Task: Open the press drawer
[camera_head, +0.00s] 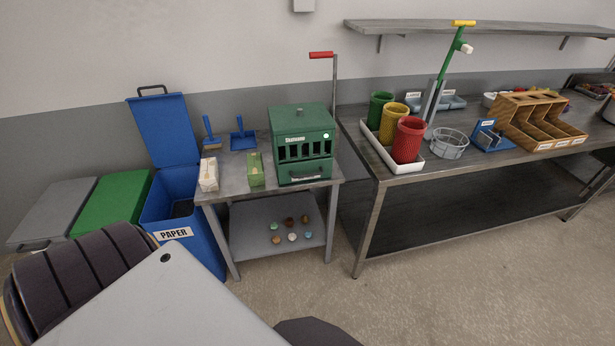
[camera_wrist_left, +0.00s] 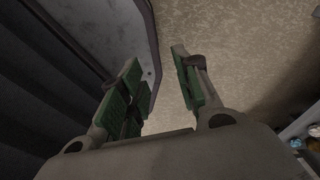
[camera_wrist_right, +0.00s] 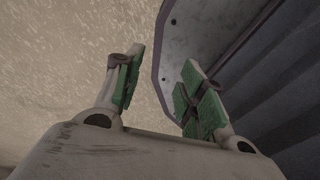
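The press (camera_head: 302,140) is a green box with a row of dark slots, standing on a small metal table. Its drawer (camera_head: 306,171) is the lower front panel with a dark handle, and it looks closed. A grey lever with a red grip (camera_head: 321,55) rises behind the press. My left gripper (camera_wrist_left: 162,85) is open and empty above the floor, next to my own body. My right gripper (camera_wrist_right: 160,82) is open and empty above the floor, also beside my body. Neither gripper shows in the head view, and both are away from the press.
The small table (camera_head: 232,184) also bears two small cartons; several small round items lie on its lower shelf (camera_head: 252,245). A blue paper bin (camera_head: 180,222) with raised lid stands left. A long workbench (camera_head: 450,172) with cups and trays stands right. Floor in front is clear.

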